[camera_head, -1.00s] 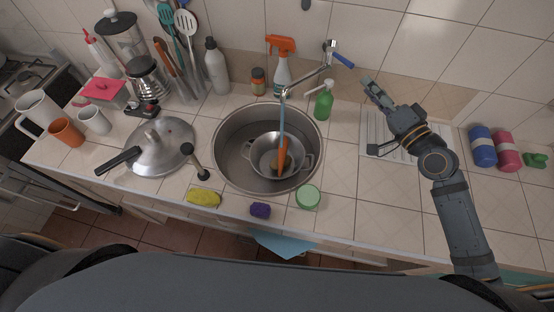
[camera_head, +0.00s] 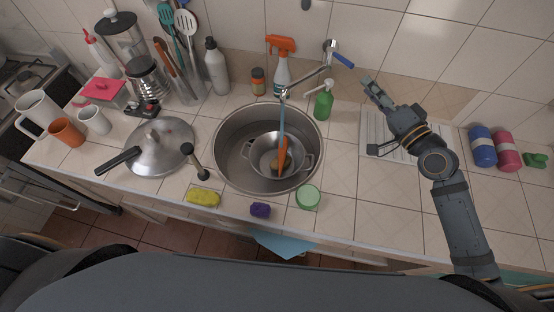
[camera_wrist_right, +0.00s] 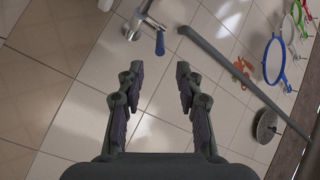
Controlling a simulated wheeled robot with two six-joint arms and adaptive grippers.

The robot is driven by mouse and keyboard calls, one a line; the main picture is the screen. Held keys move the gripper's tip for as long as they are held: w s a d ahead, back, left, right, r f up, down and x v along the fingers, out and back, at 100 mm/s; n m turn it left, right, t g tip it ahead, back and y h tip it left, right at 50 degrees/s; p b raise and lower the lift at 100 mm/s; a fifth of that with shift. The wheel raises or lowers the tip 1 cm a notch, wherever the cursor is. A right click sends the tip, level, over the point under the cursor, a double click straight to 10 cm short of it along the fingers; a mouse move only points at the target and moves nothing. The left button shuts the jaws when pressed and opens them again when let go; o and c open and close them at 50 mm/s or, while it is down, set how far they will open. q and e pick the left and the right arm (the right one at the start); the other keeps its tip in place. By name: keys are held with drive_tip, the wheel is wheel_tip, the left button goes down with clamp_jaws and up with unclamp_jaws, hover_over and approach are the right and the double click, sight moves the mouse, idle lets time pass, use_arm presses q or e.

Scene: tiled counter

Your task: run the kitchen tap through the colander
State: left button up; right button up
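The tap (camera_head: 318,72) is on the back wall, its spout over the sink. Its blue lever (camera_head: 343,60) points right, and a blue lever also shows in the right wrist view (camera_wrist_right: 160,43). The metal colander (camera_head: 262,158) sits inside the round sink (camera_head: 226,165). A thin bluish strip (camera_head: 282,119) runs from below the spout to an orange part in the colander; I cannot tell whether it is water or a utensil. A brown item shows there too. My right gripper (camera_head: 373,89) is right of the tap, apart from the lever; its fingers are spread and empty (camera_wrist_right: 158,88).
An orange-topped spray bottle (camera_head: 281,68) and a green soap bottle (camera_head: 323,105) stand close to the tap. A white draining rack (camera_head: 374,135) lies beneath my right arm. A pot lid (camera_head: 165,140) lies left of the sink. Counter right of the rack is partly clear.

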sight(354, 67)
idle(0.3)
drive_tip(key=w+a+n, duration=0.1)
drive_tip(key=w+n, duration=0.2)
drive_tip(key=w+a+n+y, duration=0.1)
drive_tip(key=w+a+n, duration=0.1)
drive_tip(key=w+n, duration=0.1)
drive_tip(key=w+a+n+g, duration=0.1)
drive_tip(key=w+a+n, duration=0.1)
drive_tip(key=w+n, duration=0.1)
drive_tip(key=shift+r+n+y+b, duration=0.3)
drive_tip(key=shift+n+b, duration=0.1)
drive_tip(key=shift+n, duration=0.2)
drive_tip(key=shift+w+a+f, duration=0.3)
drive_tip(key=shift+w+a, duration=0.1)
drive_tip(key=shift+w, duration=0.2)
clamp_jaws()
